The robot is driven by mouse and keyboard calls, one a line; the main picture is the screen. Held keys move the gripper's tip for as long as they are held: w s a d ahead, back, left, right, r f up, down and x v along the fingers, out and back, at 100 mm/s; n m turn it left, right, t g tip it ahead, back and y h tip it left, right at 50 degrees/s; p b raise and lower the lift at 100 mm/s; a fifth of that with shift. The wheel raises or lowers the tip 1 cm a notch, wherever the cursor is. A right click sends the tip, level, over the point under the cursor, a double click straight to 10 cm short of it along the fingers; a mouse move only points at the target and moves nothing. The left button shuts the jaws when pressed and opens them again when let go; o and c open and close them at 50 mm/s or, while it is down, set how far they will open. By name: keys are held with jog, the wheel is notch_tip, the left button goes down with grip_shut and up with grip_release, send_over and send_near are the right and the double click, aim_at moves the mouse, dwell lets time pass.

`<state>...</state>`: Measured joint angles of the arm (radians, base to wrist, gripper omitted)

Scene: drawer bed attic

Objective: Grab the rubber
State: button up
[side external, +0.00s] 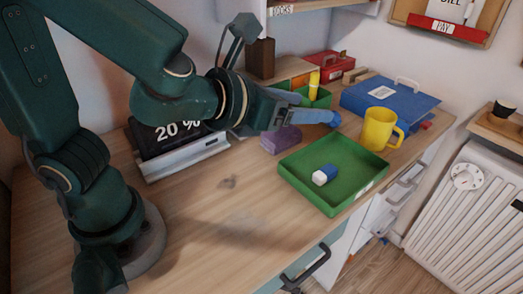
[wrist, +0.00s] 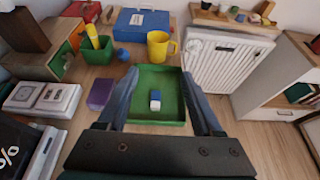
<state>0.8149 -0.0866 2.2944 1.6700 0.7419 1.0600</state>
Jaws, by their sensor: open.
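The rubber (side external: 325,174), a small block with one blue and one white part, lies in the green tray (side external: 304,195) on the wooden desk. In the wrist view the rubber (wrist: 155,100) shows between my two fingers, on the floor of the tray (wrist: 146,122). My gripper (side external: 318,108) is open and empty. In the side view it is above the desk, higher than the tray and toward its far side. In the wrist view my gripper (wrist: 160,82) has its fingers spread on either side of the tray. Nothing hides the rubber.
A yellow mug (side external: 379,128) stands just behind the tray. A purple block (side external: 281,139) lies left of the tray. A blue case (side external: 388,101) and a green holder (side external: 317,98) stand farther back.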

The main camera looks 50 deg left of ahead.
send_near(319, 175)
jog(key=shift+x, duration=4.55)
grip_shut()
